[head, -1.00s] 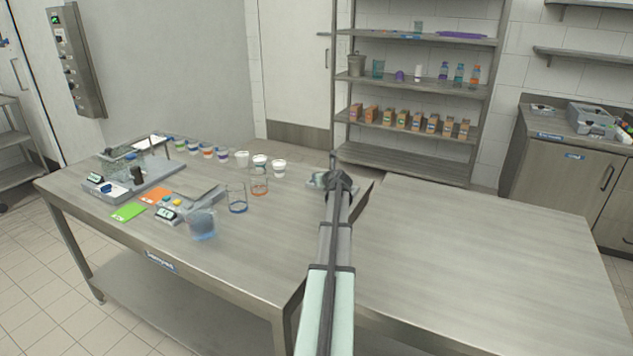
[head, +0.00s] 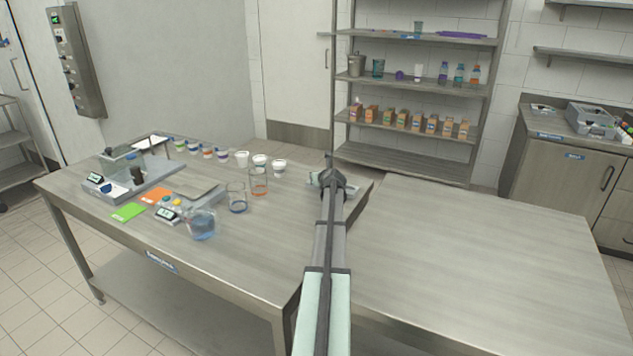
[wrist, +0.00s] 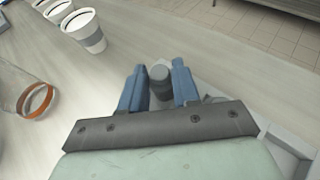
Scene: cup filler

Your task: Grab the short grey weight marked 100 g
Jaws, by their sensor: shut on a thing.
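The short dark grey weight (wrist: 160,82) stands between the two blue fingers of my gripper (wrist: 157,86) in the wrist view. My gripper is shut on it. Its marking cannot be read, and its lower part is partly hidden by the gripper. A pale grey tray (wrist: 212,99) lies under and around the fingers.
White cups (head: 279,167) stand left of my gripper, with an orange-banded beaker (head: 258,181) and a blue-banded beaker (head: 237,198) nearer. A jug of blue liquid (head: 202,223) and scales (head: 168,213) are further left. The right table (head: 480,260) is clear.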

